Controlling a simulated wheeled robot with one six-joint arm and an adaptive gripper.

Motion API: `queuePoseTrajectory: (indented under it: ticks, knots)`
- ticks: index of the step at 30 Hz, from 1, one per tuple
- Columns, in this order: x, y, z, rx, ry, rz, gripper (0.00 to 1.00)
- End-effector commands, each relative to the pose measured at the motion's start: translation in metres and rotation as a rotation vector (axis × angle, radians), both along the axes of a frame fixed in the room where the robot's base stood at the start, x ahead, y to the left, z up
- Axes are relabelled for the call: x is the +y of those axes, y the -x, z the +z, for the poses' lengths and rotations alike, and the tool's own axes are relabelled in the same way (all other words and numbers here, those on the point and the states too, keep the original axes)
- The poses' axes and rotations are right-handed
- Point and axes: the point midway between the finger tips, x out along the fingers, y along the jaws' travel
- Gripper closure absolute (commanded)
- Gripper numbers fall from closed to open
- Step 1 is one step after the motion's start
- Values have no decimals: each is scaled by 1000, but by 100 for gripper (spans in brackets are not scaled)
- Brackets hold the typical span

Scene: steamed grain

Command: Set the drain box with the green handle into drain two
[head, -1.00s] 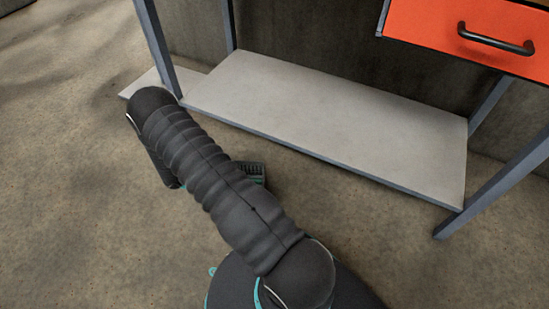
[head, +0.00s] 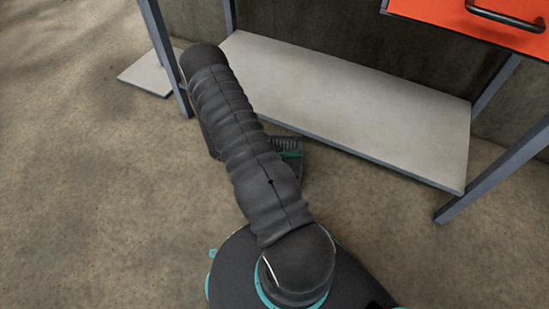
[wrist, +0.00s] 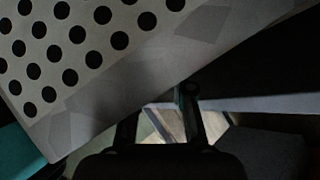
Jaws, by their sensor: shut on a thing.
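In the wrist view, a pale metal panel with rows of round black holes (wrist: 95,50) fills the upper left, close to the camera. It looks like a wall or base of the drain box. A small dark green piece (wrist: 180,97) shows by the right fingertip and looks like part of the green handle. The grip itself is mostly in shadow. Drain two is not recognisable in either view.
A metal-legged bench with a grey lower shelf (head: 345,105) stands ahead. An orange drawer (head: 480,22) with a black handle is at the upper right. A flat pale slab (head: 150,76) lies by the left leg. The concrete floor at left (head: 80,200) is clear.

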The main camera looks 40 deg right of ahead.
Motion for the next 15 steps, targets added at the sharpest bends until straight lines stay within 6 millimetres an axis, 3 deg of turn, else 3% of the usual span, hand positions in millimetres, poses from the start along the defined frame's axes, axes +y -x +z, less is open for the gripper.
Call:
queuePoseTrajectory:
  ticks: [5, 15]
  knots:
    - [0, 0, -23, 0, 1, 0, 100]
    - [0, 0, -26, 0, 1, 0, 100]
